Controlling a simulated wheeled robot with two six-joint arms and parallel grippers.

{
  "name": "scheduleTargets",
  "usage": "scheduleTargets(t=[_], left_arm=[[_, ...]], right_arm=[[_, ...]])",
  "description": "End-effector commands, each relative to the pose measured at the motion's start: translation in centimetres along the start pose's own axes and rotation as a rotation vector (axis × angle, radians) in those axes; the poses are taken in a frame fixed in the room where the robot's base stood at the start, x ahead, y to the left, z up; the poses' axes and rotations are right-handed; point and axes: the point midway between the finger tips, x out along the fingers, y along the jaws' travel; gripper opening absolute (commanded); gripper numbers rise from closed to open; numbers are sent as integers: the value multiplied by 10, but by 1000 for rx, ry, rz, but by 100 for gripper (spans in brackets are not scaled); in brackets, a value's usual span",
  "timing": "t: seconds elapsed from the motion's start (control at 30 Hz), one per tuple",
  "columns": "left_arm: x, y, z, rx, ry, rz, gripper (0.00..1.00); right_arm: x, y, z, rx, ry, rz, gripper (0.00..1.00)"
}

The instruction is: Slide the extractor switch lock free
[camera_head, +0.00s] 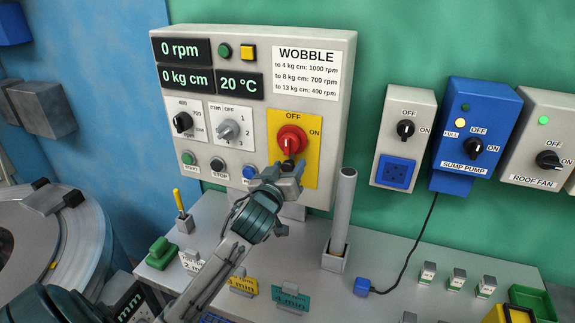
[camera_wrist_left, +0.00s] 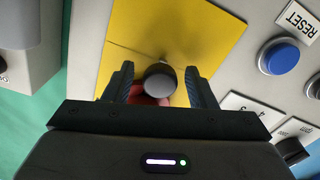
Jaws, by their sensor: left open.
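The red rotary switch (camera_head: 291,137) sits on a yellow plate (camera_head: 309,165) of the grey control panel, with its white mark toward OFF. A small black round knob, the likely lock (camera_head: 289,164), sits just below it. My left gripper (camera_head: 282,173) is at the plate's lower part. In the left wrist view its open fingers (camera_wrist_left: 159,86) stand on either side of the black knob (camera_wrist_left: 160,82), with small gaps. Part of the red switch (camera_wrist_left: 150,98) shows behind the knob; the rest is hidden. My right gripper is not in view.
A blue RESET button (camera_wrist_left: 279,56) is beside the yellow plate. A grey upright tube (camera_head: 342,213) stands on the bench right of my arm. Small signs, including a teal one (camera_head: 291,298), stand below. Switch boxes (camera_head: 403,135) hang on the right.

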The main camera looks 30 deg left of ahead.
Motion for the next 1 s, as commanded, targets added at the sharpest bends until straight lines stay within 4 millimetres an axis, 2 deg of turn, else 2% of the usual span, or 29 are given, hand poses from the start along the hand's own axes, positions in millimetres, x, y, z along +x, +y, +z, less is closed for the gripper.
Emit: scheduleTargets(t=[0.27,0.5,0.53,0.67,0.87,1.0], left_arm=[[1,0,1,0,-1,0,49],[1,0,1,0,-1,0,2],[1,0,1,0,-1,0,0],[1,-1,3,-1,-1,0,0],[1,-8,23,-1,-3,-1,0],[1,-7,23,-2,-3,-1,0]], right_arm=[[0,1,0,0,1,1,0],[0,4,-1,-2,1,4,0],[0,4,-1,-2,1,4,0],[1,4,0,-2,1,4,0],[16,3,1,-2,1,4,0],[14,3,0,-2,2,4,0]])
